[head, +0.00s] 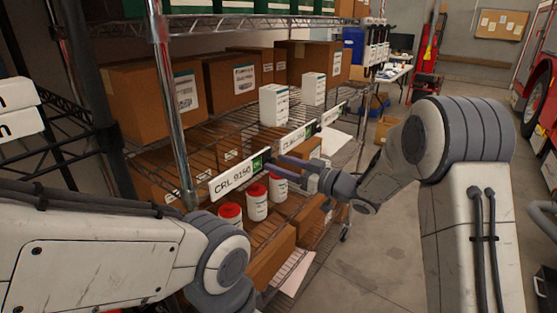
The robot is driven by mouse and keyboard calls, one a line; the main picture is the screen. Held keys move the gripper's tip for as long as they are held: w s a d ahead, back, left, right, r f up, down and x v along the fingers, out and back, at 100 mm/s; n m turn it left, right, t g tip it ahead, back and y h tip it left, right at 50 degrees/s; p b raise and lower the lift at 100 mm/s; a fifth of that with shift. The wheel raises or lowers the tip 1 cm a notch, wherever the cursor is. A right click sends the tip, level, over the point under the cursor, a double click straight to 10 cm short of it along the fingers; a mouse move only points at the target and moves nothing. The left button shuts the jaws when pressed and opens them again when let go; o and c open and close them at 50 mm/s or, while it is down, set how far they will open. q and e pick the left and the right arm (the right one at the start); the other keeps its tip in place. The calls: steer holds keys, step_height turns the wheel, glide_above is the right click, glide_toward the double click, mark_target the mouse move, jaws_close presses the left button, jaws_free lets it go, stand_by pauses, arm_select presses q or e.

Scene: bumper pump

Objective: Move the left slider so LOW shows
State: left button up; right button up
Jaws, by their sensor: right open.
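The left shelf label reads "CRL 9150" (232,180) and is fixed to the front edge of the wire shelf. At its right end is a small slider (257,163) showing green; any word on it is too small to read. My right gripper (274,167) reaches in from the right with its two fingers apart, tips close to the slider's right side. I cannot tell whether they touch it. A second label (294,139) with a green end sits further right, behind the fingers. My left arm crosses the lower left, but its gripper is out of sight.
Several white jars with red lids, such as this one (257,203), stand below the label. Cardboard boxes (150,100) and white boxes (274,105) fill the shelves. A metal post (172,110) stands left of the label. The floor (400,250) to the right is partly clear.

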steer(key=shift+w+a, duration=0.3)
steer(key=shift+a, duration=0.2)
jaws_close()
stand_by(1.2)
